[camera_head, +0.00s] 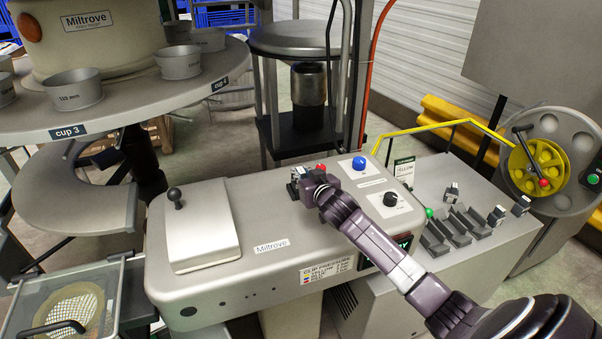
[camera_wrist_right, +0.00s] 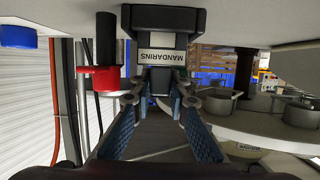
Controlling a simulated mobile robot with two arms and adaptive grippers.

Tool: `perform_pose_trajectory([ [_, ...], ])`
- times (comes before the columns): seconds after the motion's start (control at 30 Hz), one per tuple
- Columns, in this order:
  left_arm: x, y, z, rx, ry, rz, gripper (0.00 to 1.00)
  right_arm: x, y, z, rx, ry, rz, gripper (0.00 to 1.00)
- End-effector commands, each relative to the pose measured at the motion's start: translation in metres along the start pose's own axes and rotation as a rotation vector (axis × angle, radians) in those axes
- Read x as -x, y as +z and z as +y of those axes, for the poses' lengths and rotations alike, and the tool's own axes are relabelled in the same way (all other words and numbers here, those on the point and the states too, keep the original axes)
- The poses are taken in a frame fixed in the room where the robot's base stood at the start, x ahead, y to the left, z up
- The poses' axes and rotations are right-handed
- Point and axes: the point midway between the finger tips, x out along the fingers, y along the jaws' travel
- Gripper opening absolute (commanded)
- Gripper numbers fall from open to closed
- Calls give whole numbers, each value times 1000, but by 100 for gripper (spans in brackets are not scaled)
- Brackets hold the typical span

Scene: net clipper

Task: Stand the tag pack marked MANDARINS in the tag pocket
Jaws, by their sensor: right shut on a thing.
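My right gripper (camera_head: 312,187) is over the Miltrove machine's top, by the red knob (camera_head: 321,168). In the right wrist view, my right gripper (camera_wrist_right: 160,103) is shut on the MANDARINS tag pack (camera_wrist_right: 160,56), whose label appears upside down. A dark holder-like shape (camera_wrist_right: 163,18), apparently the tag pocket, is right at the pack's far end. I cannot tell whether the pack is seated in it. In the head view, the gripper hides most of this spot. My left gripper is not in view.
The red knob (camera_wrist_right: 100,78) stands close beside the fingers. A blue button (camera_head: 359,163) and black knob (camera_head: 390,199) are to the right. A lever (camera_head: 175,196) stands on the left cover.

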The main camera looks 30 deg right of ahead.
Motion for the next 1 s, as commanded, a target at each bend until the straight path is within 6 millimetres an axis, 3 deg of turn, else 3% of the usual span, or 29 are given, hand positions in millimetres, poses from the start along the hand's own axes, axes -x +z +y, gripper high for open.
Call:
perform_pose_trajectory([
  [0.2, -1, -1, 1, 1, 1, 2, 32, 0, 1, 0, 0, 0, -1, 32],
  [0.57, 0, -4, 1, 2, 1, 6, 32, 3, -1, 0, 0, 0, -1, 32],
  [0.77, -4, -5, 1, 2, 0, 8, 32, 28, 1, 0, 1, -1, 0, 32],
  [1.0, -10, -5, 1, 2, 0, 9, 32, 73, 1, 0, 0, -1, -1, 32],
])
